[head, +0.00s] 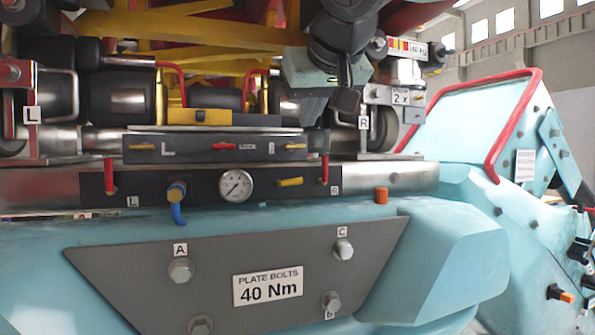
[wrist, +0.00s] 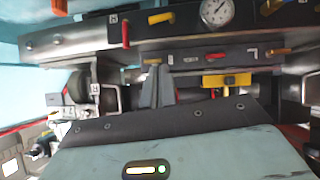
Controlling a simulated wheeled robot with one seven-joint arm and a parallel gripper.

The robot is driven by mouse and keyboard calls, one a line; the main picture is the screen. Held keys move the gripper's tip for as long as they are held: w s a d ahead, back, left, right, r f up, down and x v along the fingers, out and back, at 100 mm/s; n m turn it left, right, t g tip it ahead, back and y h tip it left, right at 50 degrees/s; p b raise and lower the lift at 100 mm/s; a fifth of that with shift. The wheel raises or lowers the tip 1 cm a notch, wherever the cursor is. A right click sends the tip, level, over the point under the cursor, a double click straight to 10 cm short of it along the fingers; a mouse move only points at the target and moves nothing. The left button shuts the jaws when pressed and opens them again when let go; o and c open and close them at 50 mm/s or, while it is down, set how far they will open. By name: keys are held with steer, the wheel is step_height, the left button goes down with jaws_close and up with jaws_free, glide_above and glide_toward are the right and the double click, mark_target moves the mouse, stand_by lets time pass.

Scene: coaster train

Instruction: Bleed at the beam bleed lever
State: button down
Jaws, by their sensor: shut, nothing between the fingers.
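The dark beam panel (head: 205,187) runs across the beam in the head view. It carries a round gauge (head: 236,186), a yellow lever (head: 289,182) right of it, and red levers at its left (head: 109,176) and right (head: 324,170) ends. The frames do not clearly label which is the bleed lever. In the wrist view, turned over, the yellow lever (wrist: 161,17), gauge (wrist: 217,12) and a red lever (wrist: 126,33) show at the top. My gripper (head: 347,103) is shut and empty, above the R end of the panel; its fingers (wrist: 157,75) point toward the panels, apart from the levers.
An upper lock panel (head: 215,147) with yellow and red handles lies just above the beam panel. An orange block (head: 381,195) stands at the right. A grey bolt plate (head: 190,240) lies below.

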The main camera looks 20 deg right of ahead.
steer(key=p, duration=0.3)
glide_above(289, 181)
steer(key=s, duration=0.2)
step_height(289, 181, down, 5)
steer(key=f, duration=0.1)
steer(key=d+f, duration=0.1)
steer(key=shift+s+f, duration=0.15)
steer(key=shift+f, duration=0.25)
steer(key=shift+w+f, duration=0.2)
steer(key=shift+f, duration=0.5)
